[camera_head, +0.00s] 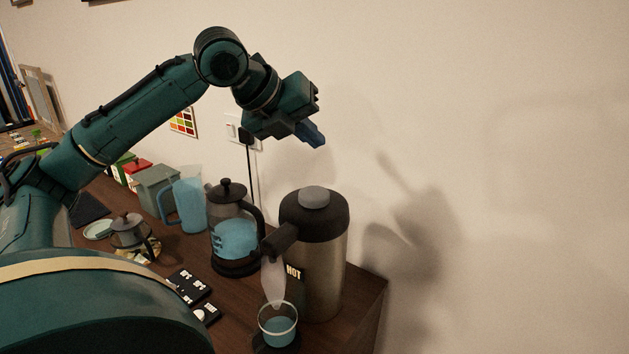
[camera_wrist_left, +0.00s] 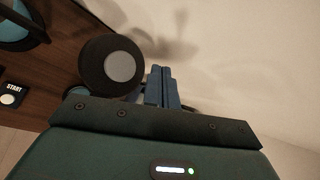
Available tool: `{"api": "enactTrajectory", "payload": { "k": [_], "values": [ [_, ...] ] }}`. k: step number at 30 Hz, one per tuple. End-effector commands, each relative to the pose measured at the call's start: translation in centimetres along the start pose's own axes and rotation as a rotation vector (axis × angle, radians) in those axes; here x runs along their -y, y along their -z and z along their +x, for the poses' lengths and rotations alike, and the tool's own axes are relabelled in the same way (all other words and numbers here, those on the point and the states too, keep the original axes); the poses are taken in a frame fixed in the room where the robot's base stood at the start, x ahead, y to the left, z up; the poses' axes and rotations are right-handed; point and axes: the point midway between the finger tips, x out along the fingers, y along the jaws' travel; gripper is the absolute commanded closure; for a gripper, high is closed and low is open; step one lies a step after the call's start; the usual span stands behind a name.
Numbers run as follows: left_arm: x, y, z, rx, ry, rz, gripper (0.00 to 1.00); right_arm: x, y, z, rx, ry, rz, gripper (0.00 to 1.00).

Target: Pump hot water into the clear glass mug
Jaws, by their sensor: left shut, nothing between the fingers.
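The steel pump pot (camera_head: 322,265) with a dark lid and a "HOT" label stands near the right end of the wooden counter. Its round grey pump button (camera_head: 314,196) is on top; it also shows in the left wrist view (camera_wrist_left: 120,66). The clear glass mug (camera_head: 278,325) is under the pot's spout and holds bluish liquid. A pale translucent shape hangs between spout and mug. My left gripper (camera_head: 314,136) is shut and empty, above the pot lid and apart from it. In the wrist view its blue fingers (camera_wrist_left: 162,86) are together, right of the button.
A French press (camera_head: 233,235) with blue liquid stands left of the pot, with a blue-tinted pitcher (camera_head: 188,200) behind it. Black label cards (camera_head: 188,285) lie in front. The wall (camera_head: 500,150) is close behind; the counter's right edge is just beyond the pot.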

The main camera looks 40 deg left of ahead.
Motion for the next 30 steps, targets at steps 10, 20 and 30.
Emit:
{"api": "enactTrajectory", "payload": {
  "k": [10, 20, 30],
  "values": [
    [0.1, -0.4, -0.8, 0.008, 0.006, 0.020, 1.00, -0.1, 0.0, 0.0, 0.000, 0.000, -0.003, 0.69],
    [0.1, -0.3, -0.6, 0.007, 0.006, 0.020, 1.00, -0.2, -0.1, 0.0, 0.002, -0.001, -0.006, 0.69],
    [-0.7, 0.6, 0.6, 0.003, 0.004, 0.021, 1.00, -0.2, -0.3, 0.1, 0.003, -0.001, -0.005, 0.69]
  ]
}}
